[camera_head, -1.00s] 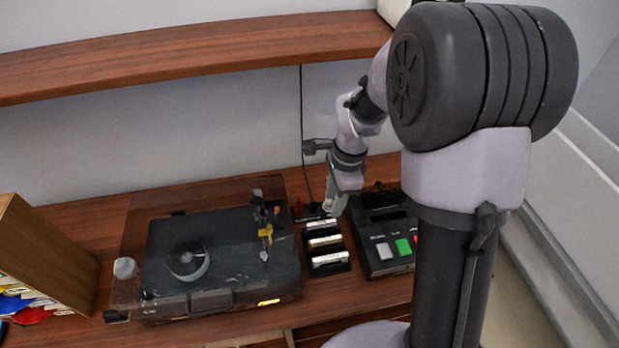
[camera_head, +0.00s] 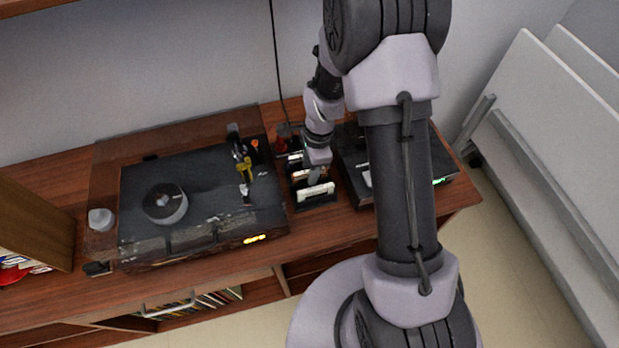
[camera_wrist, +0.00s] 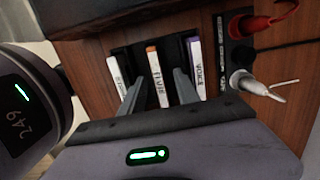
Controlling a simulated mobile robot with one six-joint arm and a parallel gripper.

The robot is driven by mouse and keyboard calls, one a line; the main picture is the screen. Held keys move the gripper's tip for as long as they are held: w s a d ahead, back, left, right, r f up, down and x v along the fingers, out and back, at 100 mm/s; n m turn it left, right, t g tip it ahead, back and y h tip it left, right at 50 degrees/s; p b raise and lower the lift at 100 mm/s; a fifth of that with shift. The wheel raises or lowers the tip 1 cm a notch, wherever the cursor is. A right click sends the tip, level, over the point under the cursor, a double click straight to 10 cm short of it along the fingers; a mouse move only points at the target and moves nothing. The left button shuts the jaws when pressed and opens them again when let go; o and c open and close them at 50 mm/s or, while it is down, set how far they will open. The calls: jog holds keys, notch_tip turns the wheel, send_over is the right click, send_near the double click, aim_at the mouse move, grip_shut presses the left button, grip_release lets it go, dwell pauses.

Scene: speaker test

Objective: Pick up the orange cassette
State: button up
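The orange cassette (camera_wrist: 156,74) is the middle one of three in a black rack (camera_wrist: 126,52). It has a white spine with dark lettering and an orange end. In the wrist view my gripper (camera_wrist: 160,80) is open, with one finger on each side of this cassette. I cannot tell whether the fingers touch it. In the head view my gripper (camera_head: 314,174) is low over the rack and partly hides the cassettes.
A white-spined cassette (camera_wrist: 117,75) and a purple-ended one (camera_wrist: 195,68) flank it closely. Red and grey plugs (camera_wrist: 245,82) are beside the rack. A turntable (camera_head: 200,200) stands left of the rack and a dark tape device (camera_head: 352,165) right.

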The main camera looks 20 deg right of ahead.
grip_shut()
jog(key=shift+r, duration=0.1)
notch_tip(320, 180, up, 10)
jog(key=p, duration=0.3)
jog(key=shift+p, duration=0.3)
